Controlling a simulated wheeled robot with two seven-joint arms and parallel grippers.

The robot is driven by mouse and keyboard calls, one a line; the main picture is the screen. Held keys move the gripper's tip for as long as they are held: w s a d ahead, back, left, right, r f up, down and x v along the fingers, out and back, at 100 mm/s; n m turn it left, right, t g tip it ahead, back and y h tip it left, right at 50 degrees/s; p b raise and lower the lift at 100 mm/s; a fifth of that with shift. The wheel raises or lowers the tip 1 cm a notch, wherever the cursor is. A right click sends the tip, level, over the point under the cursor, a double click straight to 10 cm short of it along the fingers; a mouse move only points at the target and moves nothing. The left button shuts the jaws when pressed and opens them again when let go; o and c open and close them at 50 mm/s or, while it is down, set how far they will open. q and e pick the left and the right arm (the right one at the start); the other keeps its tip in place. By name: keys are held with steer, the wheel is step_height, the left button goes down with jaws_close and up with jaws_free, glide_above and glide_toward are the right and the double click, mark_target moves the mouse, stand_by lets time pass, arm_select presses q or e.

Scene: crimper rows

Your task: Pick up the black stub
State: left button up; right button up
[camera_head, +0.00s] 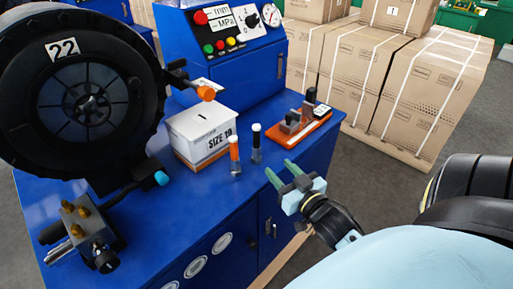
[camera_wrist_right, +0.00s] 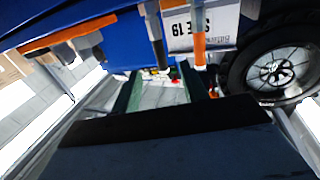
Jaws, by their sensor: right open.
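The black stub (camera_head: 257,147) stands upright on the blue bench, with a white top. An orange stub (camera_head: 235,158) with a white top stands just to its left. My right gripper (camera_head: 281,172) is open and empty, its green fingers pointing toward the stubs from the lower right, apart from the black stub. In the right wrist view, the black stub (camera_wrist_right: 157,45) shows beyond the gap between the open fingers (camera_wrist_right: 165,90), and the orange stub (camera_wrist_right: 199,48) shows beyond the right-hand finger. My left gripper is not in view.
A white-and-orange box marked SIZE 19 (camera_head: 201,138) stands behind the stubs. An orange-red base with blocks (camera_head: 299,130) sits at the bench's right edge. A large black crimper (camera_head: 85,95) marked 22 and a brass-fitted valve block (camera_head: 88,228) fill the left.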

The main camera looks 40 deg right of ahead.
mark_target(258, 143)
steer(key=w, duration=0.2)
steer(key=w+d, duration=0.1)
steer(key=w, duration=0.5)
steer(key=shift+d+r, duration=0.2)
steer(key=shift+d, duration=0.05)
steer(key=w, duration=0.2)
steer(key=w+d, duration=0.1)
steer(key=w, duration=0.2)
steer(key=shift+d, duration=0.1)
steer(key=shift+r, duration=0.1)
jaws_close()
